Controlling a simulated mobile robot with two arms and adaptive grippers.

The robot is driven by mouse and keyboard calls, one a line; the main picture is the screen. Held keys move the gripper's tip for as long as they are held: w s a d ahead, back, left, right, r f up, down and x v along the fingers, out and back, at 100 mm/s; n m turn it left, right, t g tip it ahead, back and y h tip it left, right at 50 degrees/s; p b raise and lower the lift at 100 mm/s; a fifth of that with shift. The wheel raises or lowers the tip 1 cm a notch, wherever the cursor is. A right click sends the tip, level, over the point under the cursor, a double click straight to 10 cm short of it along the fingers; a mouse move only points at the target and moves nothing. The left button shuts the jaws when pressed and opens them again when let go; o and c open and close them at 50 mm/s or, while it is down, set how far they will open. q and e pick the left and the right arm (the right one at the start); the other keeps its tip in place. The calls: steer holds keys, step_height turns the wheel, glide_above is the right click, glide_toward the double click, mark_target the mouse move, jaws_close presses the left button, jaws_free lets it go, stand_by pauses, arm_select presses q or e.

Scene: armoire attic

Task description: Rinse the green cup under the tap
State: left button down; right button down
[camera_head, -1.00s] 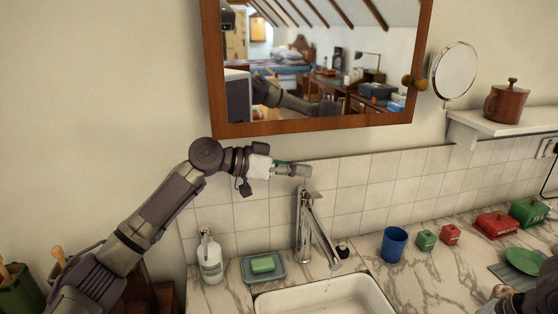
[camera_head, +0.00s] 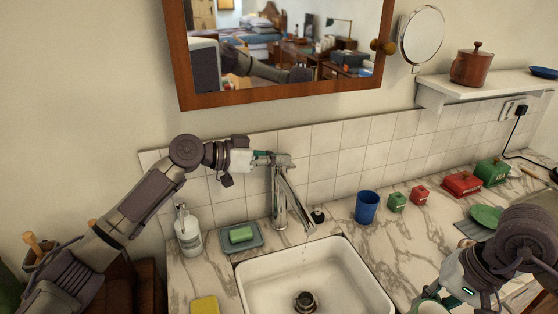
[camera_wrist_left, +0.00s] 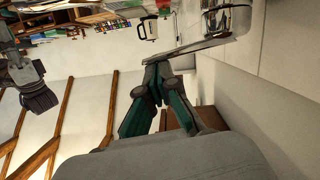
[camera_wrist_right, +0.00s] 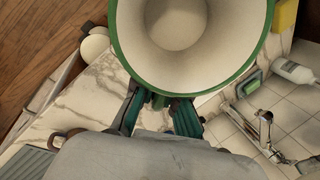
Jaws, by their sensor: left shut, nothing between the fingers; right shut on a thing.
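The green cup (camera_wrist_right: 118,45) fills the top of the right wrist view, with its green rim and pale, empty-looking inside facing the camera. My right gripper (camera_wrist_right: 158,101) is shut on its side. In the head view the cup (camera_head: 428,306) is cut off by the bottom edge, right of the sink. The chrome tap (camera_head: 281,197) stands behind the white sink (camera_head: 268,290), its spout over the basin. My left gripper (camera_head: 284,159) is shut and empty at the tap's top lever; it looks touching, but contact is unclear. I cannot tell whether water runs.
A soap dish (camera_head: 255,244) with green soap (camera_head: 241,235), a white bottle (camera_head: 188,235) and a yellow sponge (camera_head: 205,305) are left of the sink. A blue cup (camera_head: 367,207) and small green and red boxes stand right of the tap. A mirror (camera_head: 182,90) hangs above.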

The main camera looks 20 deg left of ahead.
arm_select(q)
steer(key=shift+s+d+f, duration=0.15)
steer(key=shift+s+f, duration=0.05)
steer(key=shift+f, duration=0.55)
steer(key=r+v, duration=0.1)
steer(key=v, duration=1.1)
